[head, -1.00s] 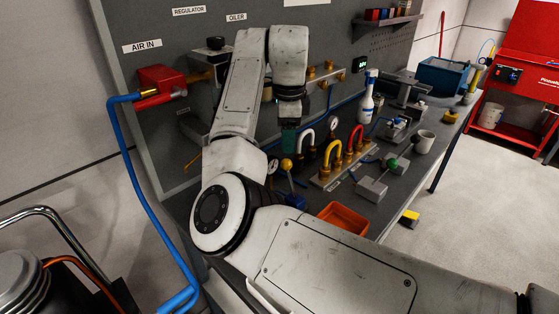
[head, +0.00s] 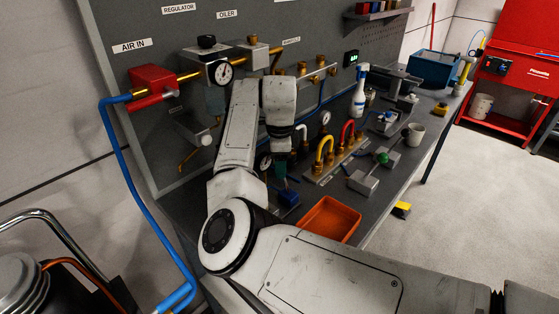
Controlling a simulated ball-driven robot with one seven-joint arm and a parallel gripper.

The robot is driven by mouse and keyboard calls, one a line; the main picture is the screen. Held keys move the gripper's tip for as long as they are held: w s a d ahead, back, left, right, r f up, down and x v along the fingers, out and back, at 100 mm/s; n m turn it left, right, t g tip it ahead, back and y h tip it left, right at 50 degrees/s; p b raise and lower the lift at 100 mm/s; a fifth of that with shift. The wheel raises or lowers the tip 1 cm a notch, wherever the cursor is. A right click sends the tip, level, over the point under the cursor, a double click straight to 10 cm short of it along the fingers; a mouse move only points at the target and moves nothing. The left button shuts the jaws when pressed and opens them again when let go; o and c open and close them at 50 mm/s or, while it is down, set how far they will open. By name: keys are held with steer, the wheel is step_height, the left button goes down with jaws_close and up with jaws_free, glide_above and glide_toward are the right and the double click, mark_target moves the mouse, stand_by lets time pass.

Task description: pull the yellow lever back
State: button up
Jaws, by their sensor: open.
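My gripper (head: 281,168) points down at the left part of the bench, beside the pressure gauge (head: 264,163). Its dark green jaws are small in the picture; they are open. Just below and right of it sits a blue valve body (head: 288,197), the base of the lever. The lever's yellow ball knob is not visible now; my gripper appears to cover that spot. I cannot tell whether the jaws touch the lever.
Yellow (head: 320,150) and red (head: 347,132) hose loops stand on a plate right of my gripper. An orange tray (head: 331,219) lies at the bench's front edge. The regulator gauge (head: 224,73) is on the panel behind.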

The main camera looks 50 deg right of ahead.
steer(key=shift+c, duration=0.4)
jaws_close()
